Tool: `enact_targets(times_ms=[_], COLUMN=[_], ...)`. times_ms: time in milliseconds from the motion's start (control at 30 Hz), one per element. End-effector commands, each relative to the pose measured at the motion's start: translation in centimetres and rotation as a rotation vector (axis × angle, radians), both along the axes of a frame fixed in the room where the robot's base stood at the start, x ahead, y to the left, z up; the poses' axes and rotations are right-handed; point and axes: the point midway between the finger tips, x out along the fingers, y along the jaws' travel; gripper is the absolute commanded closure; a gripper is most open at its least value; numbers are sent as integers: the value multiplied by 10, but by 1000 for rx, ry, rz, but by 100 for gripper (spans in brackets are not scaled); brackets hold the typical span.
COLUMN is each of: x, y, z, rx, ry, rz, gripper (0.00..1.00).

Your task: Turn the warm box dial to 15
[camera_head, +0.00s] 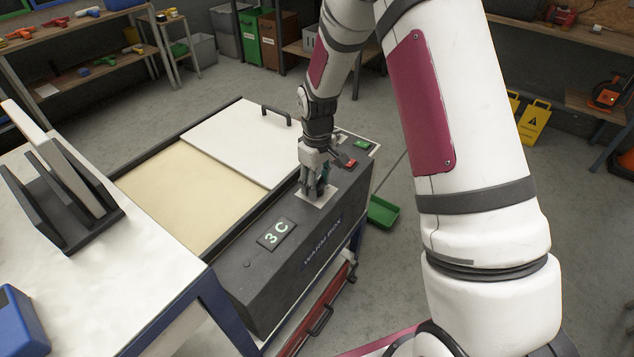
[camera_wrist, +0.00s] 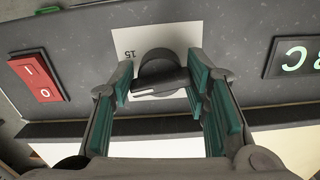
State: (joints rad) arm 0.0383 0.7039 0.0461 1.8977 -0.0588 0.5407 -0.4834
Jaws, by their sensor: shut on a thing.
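The warm box (camera_head: 288,262) is a dark grey chest with "WARM BOX" on its front. Its black dial (camera_wrist: 163,72) sits on a white plate (camera_wrist: 188,38), where an upside-down "15" shows at the upper left of the dial in the wrist view. The dial's grip bar has a white mark towards the lower left, apart from the "15". My gripper (camera_wrist: 160,84) has its teal-padded fingers on either side of the bar and is shut on it. In the head view my gripper (camera_head: 317,186) hides the dial. A lit display (camera_head: 276,234) appears to read "3C".
A red rocker switch (camera_wrist: 35,77) is beside the plate, and a green button (camera_head: 361,144) is farther along the panel. The box's white lid (camera_head: 235,140) has a black handle. A white table (camera_head: 105,265) adjoins on the left. A green tray (camera_head: 382,211) is beyond the box.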

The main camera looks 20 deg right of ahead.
Motion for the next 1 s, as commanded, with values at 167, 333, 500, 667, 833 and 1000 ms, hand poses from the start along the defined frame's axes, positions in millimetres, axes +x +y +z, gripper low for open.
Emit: enact_targets(times_ms=[167,333,500,667,833,1000], x=[-1,-2,-2,-2,-2,-1], y=[2,2,2,3,3,3], z=[-1,-1,-1,-1,-1,-1], rx=[0,1,1,1,0,1], ry=[4,5,5,5,4,5], rz=[-164,-321,-461,-564,-641,-685], gripper=[85,85,85,85,85,85])
